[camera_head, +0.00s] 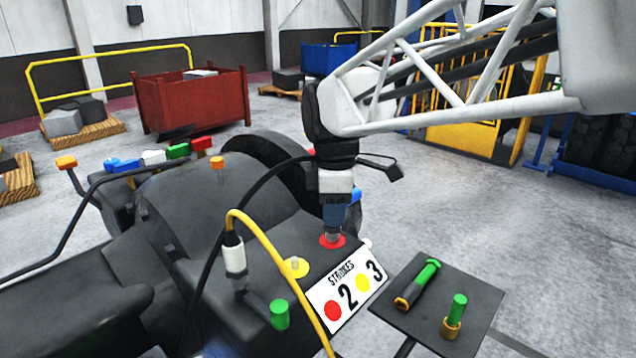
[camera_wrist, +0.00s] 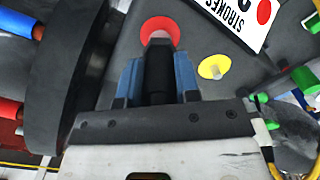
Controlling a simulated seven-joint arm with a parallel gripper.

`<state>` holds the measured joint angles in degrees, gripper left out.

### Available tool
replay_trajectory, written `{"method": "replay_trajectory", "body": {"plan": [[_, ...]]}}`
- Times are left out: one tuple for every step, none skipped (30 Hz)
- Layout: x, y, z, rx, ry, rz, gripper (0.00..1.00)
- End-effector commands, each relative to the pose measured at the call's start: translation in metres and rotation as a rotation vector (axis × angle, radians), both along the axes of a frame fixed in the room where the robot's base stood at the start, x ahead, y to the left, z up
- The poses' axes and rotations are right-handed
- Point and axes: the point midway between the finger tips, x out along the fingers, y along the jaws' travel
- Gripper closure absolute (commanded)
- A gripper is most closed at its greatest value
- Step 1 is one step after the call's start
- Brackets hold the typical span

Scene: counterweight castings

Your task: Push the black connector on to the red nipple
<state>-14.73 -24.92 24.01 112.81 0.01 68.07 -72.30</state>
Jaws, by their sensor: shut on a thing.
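My gripper (camera_head: 334,226) points down over the red disc (camera_head: 332,241) on the dark machine top. In the wrist view its two blue fingers (camera_wrist: 157,82) are shut on the black connector (camera_wrist: 158,70), one on each side. The red disc also shows in the wrist view (camera_wrist: 152,24), just beyond the connector's end. The pale red nipple (camera_wrist: 158,37) stands in the disc's middle, in line with the connector. Its lower part meets or is overlapped by the connector's end; I cannot tell whether the connector sits on it. The fingers mostly hide the connector in the head view.
A yellow disc with a nipple (camera_head: 295,267) is beside the red one. A STROKES sign (camera_head: 346,290) is close in front. A yellow hose (camera_head: 270,252) with a white-and-black connector (camera_head: 235,260) stands left.

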Motion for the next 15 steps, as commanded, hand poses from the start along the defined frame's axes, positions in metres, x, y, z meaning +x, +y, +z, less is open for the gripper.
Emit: {"method": "replay_trajectory", "body": {"plan": [[0.0000,0.0000,-0.0009,0.000,0.000,0.000,0.87],[0.0000,0.0000,-0.0014,0.000,0.000,0.000,0.87],[0.0000,0.0000,-0.0021,0.000,0.000,0.000,0.87],[0.0000,0.0000,-0.0027,0.000,0.000,0.000,0.87],[0.0000,0.0000,-0.0032,0.000,0.000,0.000,0.87],[-0.0001,0.0000,-0.0039,0.000,0.000,0.000,0.87],[-0.0001,0.0000,-0.0044,0.000,0.001,0.000,0.87],[-0.0001,0.0000,-0.0049,0.000,0.001,0.000,0.87],[-0.0001,0.0000,-0.0056,0.000,0.001,0.000,0.87],[-0.0001,0.0000,-0.0061,0.000,0.001,0.000,0.87],[-0.0001,0.0000,-0.0066,0.000,0.001,0.000,0.87],[-0.0001,0.0000,-0.0073,0.000,0.001,0.000,0.87],[-0.0001,0.0000,-0.0077,0.000,0.001,0.000,0.87],[-0.0001,0.0000,-0.0074,0.000,0.000,0.000,0.65],[-0.0001,0.0000,-0.0074,0.000,0.000,0.000,0.59]]}}
